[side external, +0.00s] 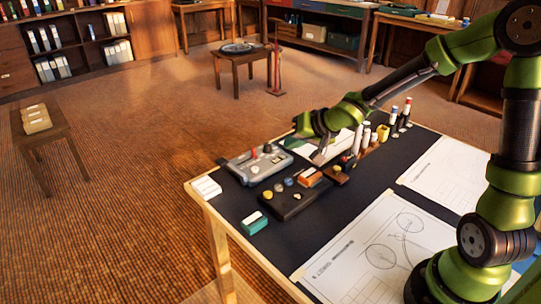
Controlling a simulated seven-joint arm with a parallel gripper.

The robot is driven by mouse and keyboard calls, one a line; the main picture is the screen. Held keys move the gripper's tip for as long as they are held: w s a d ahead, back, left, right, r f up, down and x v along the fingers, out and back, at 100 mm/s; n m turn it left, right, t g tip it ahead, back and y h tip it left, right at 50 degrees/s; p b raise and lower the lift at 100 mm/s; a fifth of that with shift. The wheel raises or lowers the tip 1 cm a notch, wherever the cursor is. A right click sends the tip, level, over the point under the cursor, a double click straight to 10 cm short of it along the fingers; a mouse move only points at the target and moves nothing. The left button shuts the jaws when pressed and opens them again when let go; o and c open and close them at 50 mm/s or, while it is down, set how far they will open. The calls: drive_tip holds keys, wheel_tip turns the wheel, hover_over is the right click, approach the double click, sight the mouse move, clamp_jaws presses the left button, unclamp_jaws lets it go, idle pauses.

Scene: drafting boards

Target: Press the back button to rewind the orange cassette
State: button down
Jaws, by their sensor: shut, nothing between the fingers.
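An orange cassette (310,177) with a pale label lies at the right back end of a black device (284,206). The black device has several round knobs or buttons, yellowish and bluish, on its top. My gripper (320,158) points down just behind the orange cassette and to the right of the grey device. Its fingers are shut and empty. I cannot tell which button is the back button, or whether the fingertips touch anything.
A white box (206,188) and a teal box (254,223) lie near the table's left edge. A brown block (337,176) lies right of the cassette. Several upright bottles or markers (383,133) stand behind it. Drawing sheets (374,250) cover the front right.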

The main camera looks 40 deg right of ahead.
sight(292, 182)
drive_tip(key=shift+f, duration=0.1)
idle(0.3)
drive_tip(key=shift+f, duration=4.35)
drive_tip(key=shift+f, duration=0.4)
drive_tip(key=shift+f, duration=0.4)
drive_tip(key=shift+r, duration=0.85)
